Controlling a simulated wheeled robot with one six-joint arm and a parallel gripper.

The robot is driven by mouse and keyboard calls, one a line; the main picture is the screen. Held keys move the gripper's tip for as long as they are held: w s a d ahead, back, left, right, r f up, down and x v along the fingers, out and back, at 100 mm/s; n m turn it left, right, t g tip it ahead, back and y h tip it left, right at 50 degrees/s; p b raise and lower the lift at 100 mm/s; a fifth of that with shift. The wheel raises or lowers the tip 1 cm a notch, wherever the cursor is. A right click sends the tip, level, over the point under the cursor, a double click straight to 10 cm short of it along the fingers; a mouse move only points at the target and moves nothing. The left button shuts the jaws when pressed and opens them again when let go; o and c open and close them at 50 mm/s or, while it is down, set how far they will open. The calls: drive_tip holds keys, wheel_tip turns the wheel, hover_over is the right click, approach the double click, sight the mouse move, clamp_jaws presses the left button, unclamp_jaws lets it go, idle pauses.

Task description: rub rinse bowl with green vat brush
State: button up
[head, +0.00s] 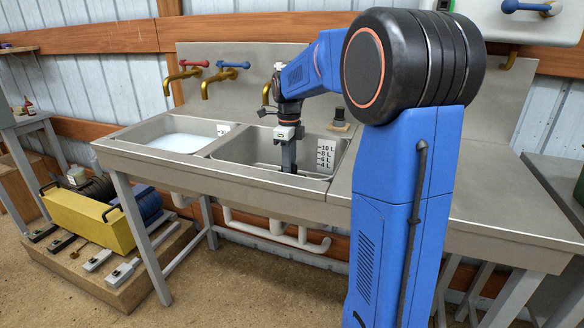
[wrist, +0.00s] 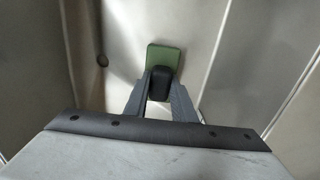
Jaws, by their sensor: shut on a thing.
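In the wrist view my gripper (wrist: 158,90) is shut on the dark handle of the green vat brush (wrist: 163,56). The green block of the brush shows past the fingertips, against grey metal basin walls. In the head view my gripper (head: 289,163) reaches down into the right-hand basin (head: 240,148) of the steel sink, which I take to be the rinse bowl. The brush is hidden there by the basin's front rim. I cannot tell whether the brush touches the metal.
The left basin (head: 182,142) holds pale, foamy liquid. A litre scale label (head: 325,156) is on the right basin's wall. Taps with red and blue handles (head: 228,70) stick out behind. A small dark object (head: 339,118) stands on the back ledge.

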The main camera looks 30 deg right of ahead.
drive_tip(key=shift+w+a, duration=0.3)
drive_tip(key=shift+w, duration=0.1)
drive_tip(key=shift+s+d+f, duration=0.1)
drive_tip(key=shift+s+d, duration=0.4)
drive_tip(key=shift+s, duration=0.2)
drive_tip(key=shift+s, duration=0.1)
drive_tip(key=shift+s+d, duration=0.5)
drive_tip(key=shift+s, duration=0.05)
drive_tip(key=shift+w+a+r, duration=0.2)
drive_tip(key=shift+w+a, duration=0.3)
drive_tip(key=shift+w, duration=0.2)
drive_tip(key=shift+w+a+f, duration=0.1)
drive_tip(key=shift+w+a, duration=0.4)
drive_tip(key=shift+w, duration=0.15)
drive_tip(key=shift+r, duration=3)
